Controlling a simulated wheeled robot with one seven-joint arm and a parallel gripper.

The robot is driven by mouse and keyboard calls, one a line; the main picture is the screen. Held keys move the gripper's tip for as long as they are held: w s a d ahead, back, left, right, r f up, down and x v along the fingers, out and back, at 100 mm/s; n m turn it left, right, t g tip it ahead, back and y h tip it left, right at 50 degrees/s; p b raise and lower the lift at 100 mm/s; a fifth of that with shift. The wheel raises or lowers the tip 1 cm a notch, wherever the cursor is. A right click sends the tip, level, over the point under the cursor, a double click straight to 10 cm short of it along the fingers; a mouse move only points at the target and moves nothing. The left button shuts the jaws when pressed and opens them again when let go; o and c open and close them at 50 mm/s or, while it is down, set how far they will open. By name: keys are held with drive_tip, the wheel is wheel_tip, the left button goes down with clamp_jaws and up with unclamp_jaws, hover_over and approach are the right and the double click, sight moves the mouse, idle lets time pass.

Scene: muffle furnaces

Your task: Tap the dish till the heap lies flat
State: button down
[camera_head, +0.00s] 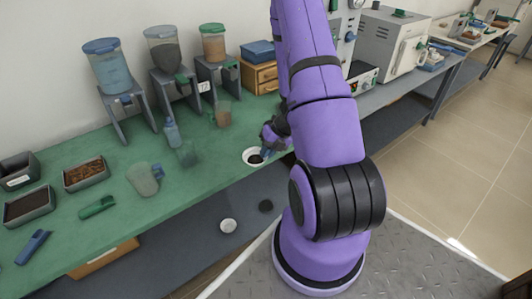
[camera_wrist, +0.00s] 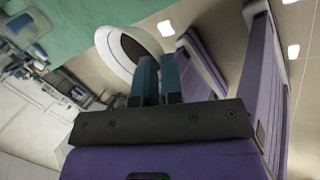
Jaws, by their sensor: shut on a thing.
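A small white dish (camera_head: 247,157) with a dark heap (camera_head: 256,159) in it is at the front edge of the green bench, below my gripper (camera_head: 268,151). In the wrist view the white dish (camera_wrist: 122,54) is tilted in the picture, just beyond the two blue-grey fingers of my gripper (camera_wrist: 158,66). The fingers are close together at the dish's rim and are shut on it. The heap's surface is too small to judge in the head view, and the inside of the dish is mostly hidden in the wrist view.
The green bench (camera_head: 150,215) holds several hoppers at the back. A clear jug (camera_head: 143,179), a bottle (camera_head: 171,132) and trays of dark and brown material (camera_head: 86,173) stand left of the dish. A white furnace (camera_head: 388,42) is beyond my arm. A white lid-like disc (camera_head: 228,226) lies lower down.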

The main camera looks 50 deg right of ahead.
hover_over(243, 144)
drive_tip(key=s+d, duration=0.1)
drive_tip(key=shift+d+f, duration=0.2)
drive_tip(key=shift+f, duration=0.7)
idle(1.0)
wheel_tip(243, 144, down, 3)
drive_tip(key=shift+f, duration=0.1)
drive_tip(key=shift+r, duration=1.8)
wheel_tip(243, 144, down, 4)
drive_tip(key=shift+r, duration=0.35)
drive_tip(key=shift+r, duration=0.1)
